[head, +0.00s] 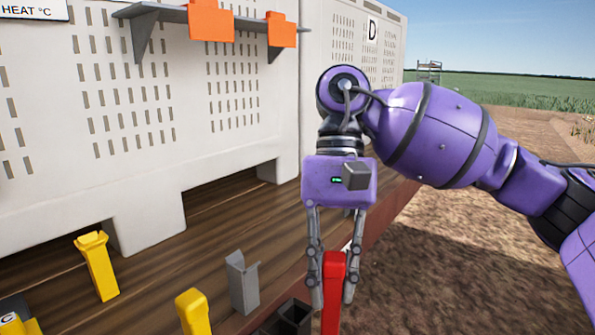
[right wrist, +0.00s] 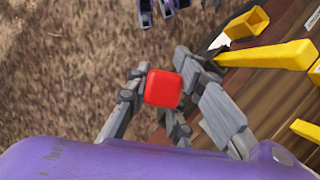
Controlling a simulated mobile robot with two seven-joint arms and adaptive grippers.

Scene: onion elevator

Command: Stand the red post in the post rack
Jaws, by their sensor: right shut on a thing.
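The red post (head: 333,272) is upright in the head view, its lower end cut off by the bottom edge. My right gripper (head: 333,290) points down with its fingers on either side of the post, shut on it. In the right wrist view, the post's square red top (right wrist: 162,88) sits between the fingers. A dark, open-topped square holder (head: 290,318) stands just left of the post; it may be part of the post rack, but I cannot tell. The post's foot and what is under it are hidden. My left gripper is not in the head view.
A grey upright piece (head: 243,283) and yellow pieces (head: 97,266) (head: 193,312) stand on the wooden deck (head: 150,285) to the left. A pale slotted crate wall (head: 150,120) rises behind, with a grey shelf (head: 180,15) bearing orange pieces. Open soil (head: 440,270) lies to the right.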

